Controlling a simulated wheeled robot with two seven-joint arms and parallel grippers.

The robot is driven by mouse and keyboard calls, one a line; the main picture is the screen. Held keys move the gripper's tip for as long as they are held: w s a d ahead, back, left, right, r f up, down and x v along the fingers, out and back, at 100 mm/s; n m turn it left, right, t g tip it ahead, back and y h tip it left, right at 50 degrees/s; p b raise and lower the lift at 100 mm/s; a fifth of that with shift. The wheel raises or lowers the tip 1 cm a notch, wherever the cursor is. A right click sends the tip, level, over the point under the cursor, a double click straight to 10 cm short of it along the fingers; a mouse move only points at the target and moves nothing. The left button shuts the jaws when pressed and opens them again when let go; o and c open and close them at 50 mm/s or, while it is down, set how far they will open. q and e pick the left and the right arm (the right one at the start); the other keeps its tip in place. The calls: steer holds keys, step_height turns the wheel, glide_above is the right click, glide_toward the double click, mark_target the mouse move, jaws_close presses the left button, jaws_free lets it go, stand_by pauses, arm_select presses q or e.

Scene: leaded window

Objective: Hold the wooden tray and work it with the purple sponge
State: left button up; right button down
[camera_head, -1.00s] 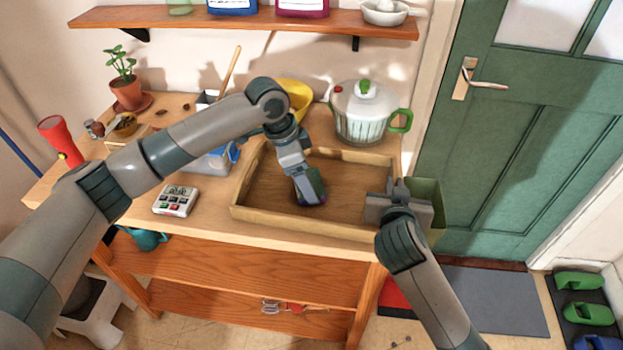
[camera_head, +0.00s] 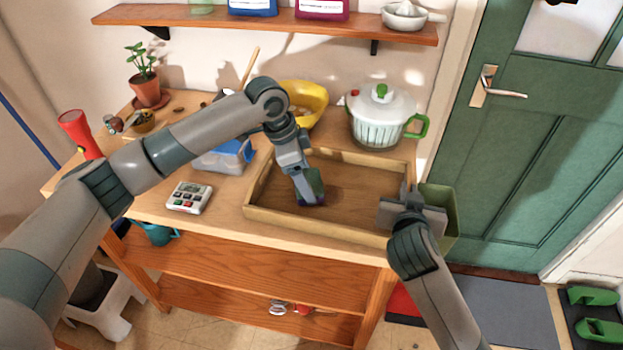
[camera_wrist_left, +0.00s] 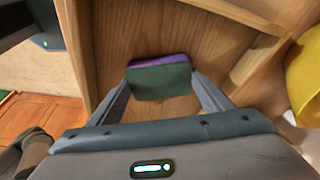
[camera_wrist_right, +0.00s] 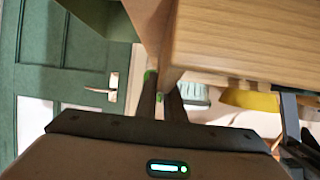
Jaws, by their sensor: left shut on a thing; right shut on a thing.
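The wooden tray (camera_head: 370,190) lies on the bench top towards its right end, its floor bare apart from the sponge. My left gripper (camera_head: 310,190) reaches down into the tray and is shut on the purple sponge (camera_wrist_left: 158,78), which has a green side and a purple side. The sponge is at the tray floor; whether it presses on it I cannot tell. My right gripper (camera_head: 410,205) is shut on the tray's right wall near the front corner. In the right wrist view the tray (camera_wrist_right: 240,40) fills the upper right, and the exact grip is partly hidden.
A green bin (camera_head: 440,205) stands just right of the tray. A salad spinner (camera_head: 382,115) and a yellow bowl (camera_head: 305,100) stand behind it. A shelf (camera_head: 270,22) runs above.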

mark_target(331, 195)
arm_select(q)
steer(key=shift+w+a+f, duration=0.1)
steer(key=shift+a, duration=0.5)
steer(key=shift+w+a+f, duration=0.1)
steer(key=shift+a, duration=0.5)
steer(key=shift+d+r, duration=0.15)
steer(key=shift+r, duration=0.1)
steer(key=shift+s+d, duration=0.15)
steer(key=shift+d, duration=0.55)
steer(key=shift+s+d, duration=0.2)
steer(key=shift+d, duration=0.9)
steer(key=shift+s+d+f, duration=0.1)
steer(key=shift+s+d, duration=0.05)
steer(key=shift+d, duration=0.55)
steer(key=shift+s+d+f, duration=0.1)
steer(key=shift+s+d, duration=0.05)
steer(key=shift+d, duration=0.4)
steer(key=shift+s+d+f, duration=0.1)
steer(key=shift+s+d, duration=0.05)
steer(key=shift+d, duration=0.35)
steer(key=shift+d, duration=0.1)
steer(key=shift+s+d, duration=0.2)
steer(key=shift+d, duration=0.65)
steer(key=shift+s+d, duration=0.2)
steer(key=shift+d, duration=0.65)
